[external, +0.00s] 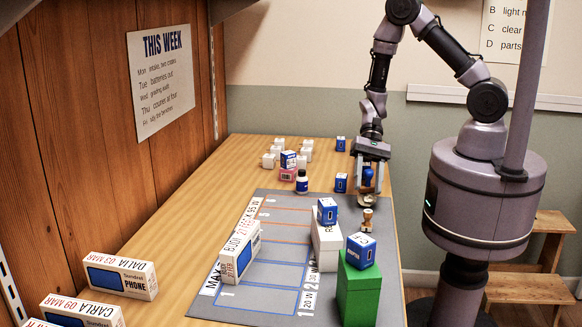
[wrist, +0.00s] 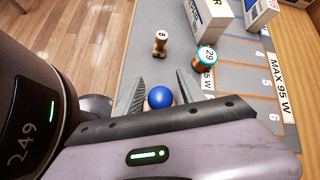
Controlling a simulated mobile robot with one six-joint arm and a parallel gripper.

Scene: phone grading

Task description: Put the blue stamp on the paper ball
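The blue stamp shows as a round blue knob (external: 367,177) under my gripper in the external view. In the wrist view the blue knob (wrist: 160,97) sits between the two fingers. My gripper (external: 368,183) points down over the grey mat with its fingers apart, one on each side of the knob; a small gap seems to show. A pale, tan round piece (external: 369,199) lies just below the knob; I cannot tell whether it is the stamp's base or another thing. I cannot make out a paper ball in either view.
A wooden stamp (external: 367,220) stands nearby, close to a white box (external: 326,246). A green block (external: 358,293) carries a blue-and-white box (external: 361,250). Phone boxes (external: 120,276) stand at left. Small boxes and a dark bottle (external: 302,182) stand farther back. The mat's middle (external: 283,250) is largely clear.

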